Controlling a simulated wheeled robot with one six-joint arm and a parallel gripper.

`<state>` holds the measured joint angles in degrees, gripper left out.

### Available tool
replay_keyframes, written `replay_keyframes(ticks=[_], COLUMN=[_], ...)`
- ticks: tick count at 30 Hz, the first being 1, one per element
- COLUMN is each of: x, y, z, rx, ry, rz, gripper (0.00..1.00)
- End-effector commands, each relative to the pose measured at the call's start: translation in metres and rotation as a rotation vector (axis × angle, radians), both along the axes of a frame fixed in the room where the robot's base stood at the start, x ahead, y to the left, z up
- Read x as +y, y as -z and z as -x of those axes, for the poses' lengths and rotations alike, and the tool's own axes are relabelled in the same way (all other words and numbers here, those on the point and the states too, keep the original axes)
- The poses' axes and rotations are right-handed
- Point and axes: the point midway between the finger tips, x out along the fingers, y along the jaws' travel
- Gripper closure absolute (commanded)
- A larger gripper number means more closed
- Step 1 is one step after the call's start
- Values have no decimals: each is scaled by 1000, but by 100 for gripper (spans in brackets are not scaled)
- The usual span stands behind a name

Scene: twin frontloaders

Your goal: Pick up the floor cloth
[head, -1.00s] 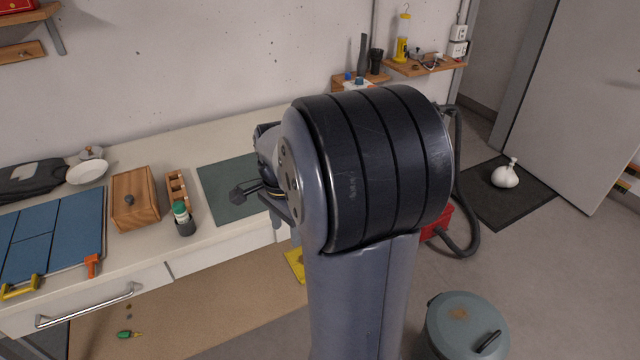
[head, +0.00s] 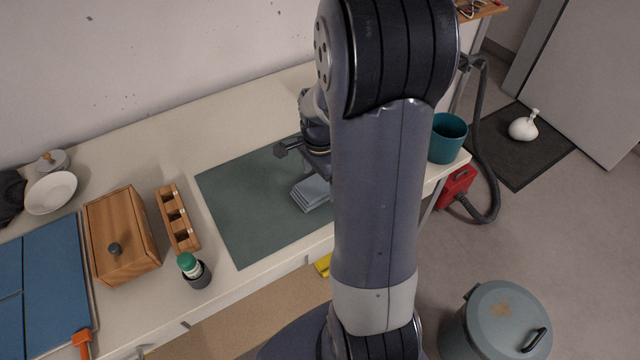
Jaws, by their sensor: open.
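A yellow piece that looks like a cloth (head: 323,265) lies low by the front edge of the bench, partly hidden behind my arm. A folded grey-blue cloth (head: 311,193) lies on the dark green mat (head: 235,205) on the bench, its right side hidden by my arm. I cannot tell for sure which of the two is the floor cloth. My gripper (head: 308,168) is above the mat, just behind and above the grey-blue cloth, mostly hidden by my own arm. It is open, and nothing shows in it.
On the bench stand a wooden box (head: 122,240), a wooden rack (head: 178,218), a green-topped bottle in a dark holder (head: 193,270), a white bowl (head: 50,193) and a teal pot (head: 447,138). A lidded grey bin (head: 497,325) stands on the floor at right.

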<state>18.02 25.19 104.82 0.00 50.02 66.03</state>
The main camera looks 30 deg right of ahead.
Motion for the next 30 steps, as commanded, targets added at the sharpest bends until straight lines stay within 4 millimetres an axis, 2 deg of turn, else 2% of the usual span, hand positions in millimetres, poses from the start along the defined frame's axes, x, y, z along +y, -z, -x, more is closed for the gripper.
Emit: replay_keyframes(ticks=[4, 13, 30], x=[0, 0, 0], y=[16, 20, 20], z=[0, 0, 0], rx=[3, -1, -1], ry=[0, 0, 0], rz=[-1, 0, 0], gripper=[13, 14, 60])
